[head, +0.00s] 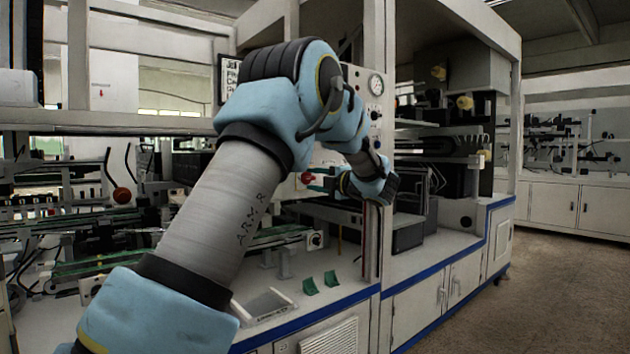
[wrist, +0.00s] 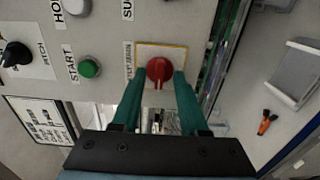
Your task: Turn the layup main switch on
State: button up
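The red rotary switch (wrist: 158,71) sits on a yellow-edged white plate on the control panel in the wrist view. Its handle ridge runs roughly up and down in the picture. A sideways label beside it is too small to read surely. My gripper (wrist: 160,76) has its two teal fingers on either side of the red knob, one left and one right. The fingers stand apart with what looks like a narrow gap to the knob; I cannot tell whether either touches. In the head view my arm hides much of the panel area.
A green START button (wrist: 89,68) and a black selector knob (wrist: 15,54) sit left of the switch. Orange-handled pliers (wrist: 266,122) and a grey tray (wrist: 299,76) lie to the right. A pressure gauge (head: 376,85) tops an upright panel. Floor at right is clear.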

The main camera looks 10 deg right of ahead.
grip_shut()
dwell(0.3)
jog(key=shift+r+m+p, duration=0.1)
jog(key=shift+m+p, duration=0.2)
jog(key=shift+p, duration=0.1)
jog(key=m+p, duration=0.3)
jog(key=shift+d+r+m+p, duration=0.1)
jog(key=shift+r+m+p, duration=0.05)
jog(key=shift+m+p, duration=0.2)
jog(key=m+p, duration=0.4)
jog(key=shift+m+p, duration=0.25)
jog(key=shift+p, duration=0.1)
jog(key=m+p, duration=0.5)
jog(key=shift+f+m+p, duration=0.15)
jog(key=shift+m+p, duration=0.8)
jog(key=shift+m, duration=0.05)
jog(key=shift+f+m+p, duration=0.1)
jog(key=shift+m+p, duration=0.85)
jog(key=shift+m, duration=0.05)
